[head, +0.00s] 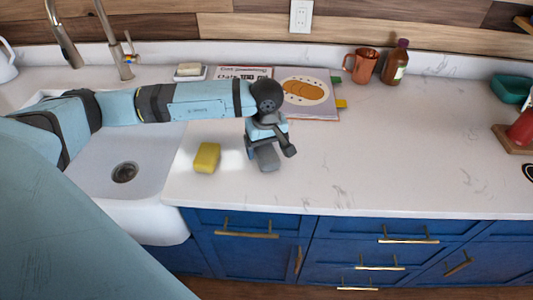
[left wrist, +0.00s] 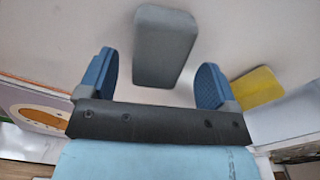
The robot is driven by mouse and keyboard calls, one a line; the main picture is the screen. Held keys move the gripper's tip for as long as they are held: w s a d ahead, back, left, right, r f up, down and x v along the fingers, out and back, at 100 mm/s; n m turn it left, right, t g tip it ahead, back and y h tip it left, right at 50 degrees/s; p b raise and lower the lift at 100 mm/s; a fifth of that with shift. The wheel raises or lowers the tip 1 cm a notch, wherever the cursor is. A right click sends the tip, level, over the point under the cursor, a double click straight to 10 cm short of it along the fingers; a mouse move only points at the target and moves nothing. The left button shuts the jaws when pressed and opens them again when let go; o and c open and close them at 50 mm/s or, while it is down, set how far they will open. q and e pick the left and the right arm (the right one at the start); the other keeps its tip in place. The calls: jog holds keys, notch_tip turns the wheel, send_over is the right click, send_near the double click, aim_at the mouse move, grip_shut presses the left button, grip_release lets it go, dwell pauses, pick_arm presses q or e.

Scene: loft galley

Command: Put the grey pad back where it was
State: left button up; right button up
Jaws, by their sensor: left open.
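The grey pad (head: 267,160) lies on the white counter just under my left gripper (head: 268,147), partly hidden by it in the head view. In the left wrist view the grey pad (left wrist: 163,45) is a plain rounded block. It shows ahead of and between the two blue fingers of my left gripper (left wrist: 155,82), with a gap on each side. The left gripper is open and points down, with nothing held. I cannot tell whether the fingertips reach down to the pad's height. My right gripper is not in view.
A yellow sponge (head: 207,158) lies close by, left of the pad. The sink (head: 120,205) is further left.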

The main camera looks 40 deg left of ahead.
aim_at(266, 152)
pick_arm(q)
notch_tip(266, 152, up, 9)
jog(key=shift+b, duration=0.4)
dwell(0.4)
